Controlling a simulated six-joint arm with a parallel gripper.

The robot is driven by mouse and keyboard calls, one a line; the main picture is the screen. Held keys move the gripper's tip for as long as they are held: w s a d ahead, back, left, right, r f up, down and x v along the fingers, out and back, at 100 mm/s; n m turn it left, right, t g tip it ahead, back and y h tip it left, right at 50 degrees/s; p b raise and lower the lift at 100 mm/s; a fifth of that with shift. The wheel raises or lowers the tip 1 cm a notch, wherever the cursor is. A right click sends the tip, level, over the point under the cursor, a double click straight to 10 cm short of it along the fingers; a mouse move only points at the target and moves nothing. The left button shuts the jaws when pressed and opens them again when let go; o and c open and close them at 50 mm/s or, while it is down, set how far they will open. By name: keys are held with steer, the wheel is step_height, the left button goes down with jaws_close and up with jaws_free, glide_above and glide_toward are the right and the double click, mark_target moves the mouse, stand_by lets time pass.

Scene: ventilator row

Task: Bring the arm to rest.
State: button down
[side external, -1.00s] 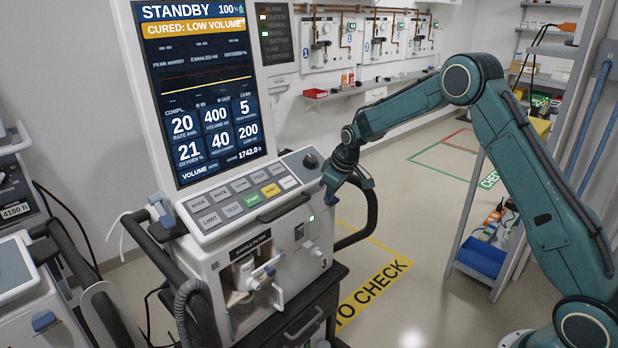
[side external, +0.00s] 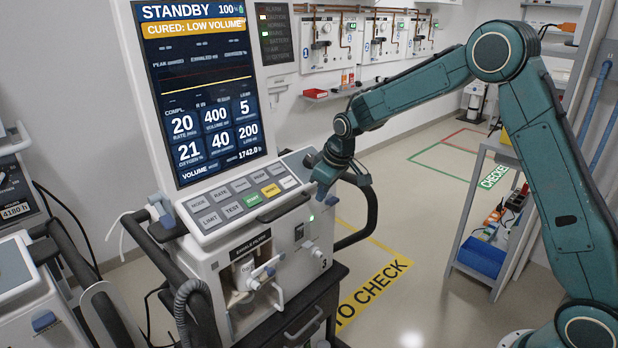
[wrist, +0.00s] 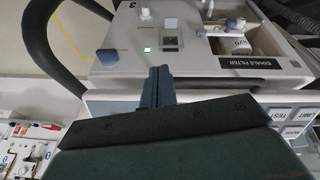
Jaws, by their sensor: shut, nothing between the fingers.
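My gripper (side external: 323,196) is at the right front corner of the ventilator (side external: 205,262), beside the right end of its button panel. In the wrist view my gripper (wrist: 161,72) shows its two fingers together, with nothing between them. The ventilator's front (wrist: 190,75) lies just beyond the fingertips, with a small green light close by. I cannot tell whether the fingers touch the housing. The ventilator's screen (side external: 197,85) reads STANDBY, with a yellow "CURED: LOW VOLUME" banner.
A black handle (side external: 371,215) curves out at the ventilator's right side, close to my gripper. Another machine (side external: 20,285) stands at the left. A grey shelf cart (side external: 470,225) with a blue bin stands at the right. The floor between, marked "TO CHECK" (side external: 375,290), is clear.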

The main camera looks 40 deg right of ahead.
steer(key=shift+s+r, duration=0.1)
steer(key=shift+r, duration=0.05)
steer(key=s+a+r+m, duration=0.1)
steer(key=s+a+r, duration=0.2)
steer(key=s+r, duration=1.25)
steer(key=s+f+m+t, duration=0.1)
steer(key=s+m, duration=0.1)
steer(key=s, duration=1.9)
steer(key=shift+s+a+f, duration=0.15)
steer(key=shift+s+a, duration=0.1)
steer(key=shift+a, duration=0.15)
